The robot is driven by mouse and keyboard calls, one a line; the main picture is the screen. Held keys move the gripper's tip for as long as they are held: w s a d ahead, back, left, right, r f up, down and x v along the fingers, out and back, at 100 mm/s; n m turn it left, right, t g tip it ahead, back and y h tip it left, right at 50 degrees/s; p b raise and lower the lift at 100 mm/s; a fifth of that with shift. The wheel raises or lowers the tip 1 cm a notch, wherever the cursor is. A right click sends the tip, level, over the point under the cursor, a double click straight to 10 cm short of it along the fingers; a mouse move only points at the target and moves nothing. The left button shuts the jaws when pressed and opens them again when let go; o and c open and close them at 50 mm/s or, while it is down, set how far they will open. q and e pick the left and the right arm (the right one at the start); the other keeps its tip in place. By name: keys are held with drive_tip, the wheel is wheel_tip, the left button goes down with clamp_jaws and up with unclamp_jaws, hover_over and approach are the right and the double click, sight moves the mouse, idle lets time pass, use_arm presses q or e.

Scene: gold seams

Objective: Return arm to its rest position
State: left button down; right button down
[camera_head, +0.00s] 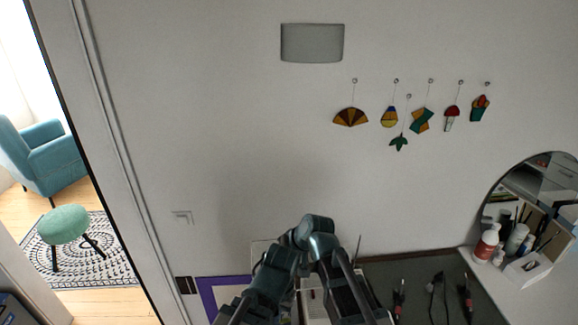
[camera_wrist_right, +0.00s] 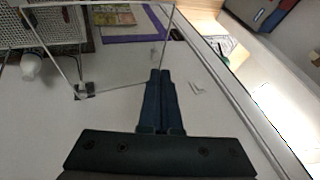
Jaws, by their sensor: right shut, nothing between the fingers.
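Dark arm links of mine (camera_head: 310,260) rise from the bottom middle of the head view, in front of the white wall. I cannot make out a gripper's fingertips there. In the right wrist view my right gripper (camera_wrist_right: 160,76) is shut, its two dark fingers side by side with nothing between them. It points toward the pale wall, and I see nothing touching it. My left gripper is not in view.
Several stained-glass ornaments (camera_head: 422,120) hang on the wall. A dark mat (camera_head: 425,270) holds tools, partly behind my arm. Bottles (camera_head: 487,243) stand by a round mirror (camera_head: 545,190) at right. A thin clear-walled frame (camera_wrist_right: 120,45) shows near the fingers in the wrist view.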

drive_tip(key=s+d+f+m+g+h, duration=0.15)
drive_tip(key=s+d, duration=0.25)
drive_tip(key=d, duration=0.4)
drive_tip(key=s+d+f+h, duration=0.15)
drive_tip(key=s+d, duration=0.25)
drive_tip(key=d, duration=0.4)
drive_tip(key=s+d+f+m+g+h, duration=0.1)
drive_tip(key=s+d+h, duration=0.25)
drive_tip(key=d, duration=0.35)
drive_tip(key=s+a+f+n+b, duration=0.1)
drive_tip(key=s+a+f+b, duration=0.1)
drive_tip(key=f+b, duration=0.5)
drive_tip(key=s+a+f+n+g+b, duration=0.1)
drive_tip(key=s+a+f+n+b, duration=0.1)
drive_tip(key=a+f+b, duration=0.3)
drive_tip(key=s+a+f+n+b, duration=0.1)
drive_tip(key=a+f+b, duration=0.3)
drive_tip(key=f+b, duration=0.7)
drive_tip(key=shift+s+b, duration=0.35)
drive_tip(key=shift+s, duration=0.1)
